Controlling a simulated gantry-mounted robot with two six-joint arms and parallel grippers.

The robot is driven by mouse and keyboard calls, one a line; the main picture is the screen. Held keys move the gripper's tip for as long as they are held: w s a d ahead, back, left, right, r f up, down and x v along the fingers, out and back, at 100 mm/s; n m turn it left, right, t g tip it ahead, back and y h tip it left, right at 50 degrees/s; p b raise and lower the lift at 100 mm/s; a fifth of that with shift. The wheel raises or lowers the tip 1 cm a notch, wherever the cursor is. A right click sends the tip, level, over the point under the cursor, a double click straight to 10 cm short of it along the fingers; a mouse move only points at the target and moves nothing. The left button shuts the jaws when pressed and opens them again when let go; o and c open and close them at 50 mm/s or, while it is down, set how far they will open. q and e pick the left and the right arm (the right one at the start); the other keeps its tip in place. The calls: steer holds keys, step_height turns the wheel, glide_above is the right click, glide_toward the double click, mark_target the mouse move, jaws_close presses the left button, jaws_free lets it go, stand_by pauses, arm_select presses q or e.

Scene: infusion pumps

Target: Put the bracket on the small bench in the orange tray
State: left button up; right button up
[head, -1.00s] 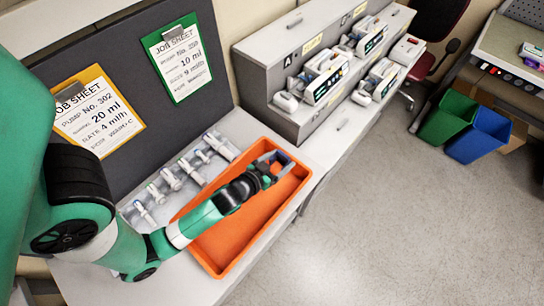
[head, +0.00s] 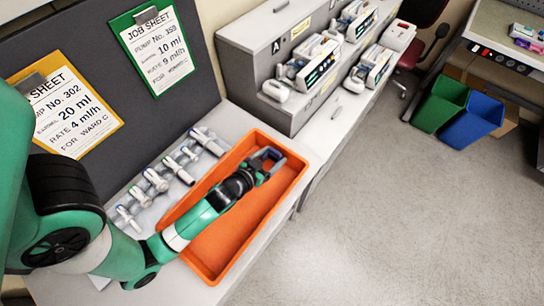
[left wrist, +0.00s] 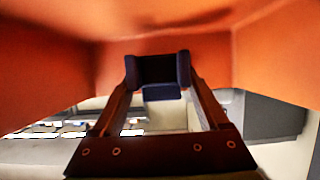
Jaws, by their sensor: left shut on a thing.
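The orange tray (head: 215,262) lies on the white counter in the head view. My left arm reaches over it, and my left gripper (head: 265,161) is at the tray's far end, inside or just above its rim. In the left wrist view, orange tray walls (left wrist: 45,70) surround the gripper (left wrist: 157,72). Its fingers are shut on a small dark blue piece (left wrist: 162,92), which seems to be the bracket; the fingertips partly hide it. I cannot tell whether it touches the tray floor. My right gripper is not in view.
Several syringes (head: 155,179) lie in a row left of the tray. Job sheets (head: 158,48) hang on the dark panel behind. Infusion pumps (head: 312,62) stand on the grey unit. Green (head: 440,105) and blue (head: 475,125) bins stand on the floor. The tray's near half is empty.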

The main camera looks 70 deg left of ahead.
arm_select(q)
steer(key=shift+f+b, duration=0.3)
steer(key=shift+f, duration=0.15)
steer(key=o, duration=1.4)
steer(key=shift+s+d+r+p, duration=0.1)
steer(key=shift+s+r+p, duration=0.05)
steer(key=shift+r+p, duration=0.25)
steer(key=shift+s+d+r+p, duration=0.15)
steer(key=shift+r+p, duration=0.15)
steer(key=shift+r, duration=0.15)
steer(key=v, duration=1.1)
steer(key=shift+s+b, duration=0.1)
steer(key=shift+b, duration=0.25)
steer(key=shift+a, duration=0.1)
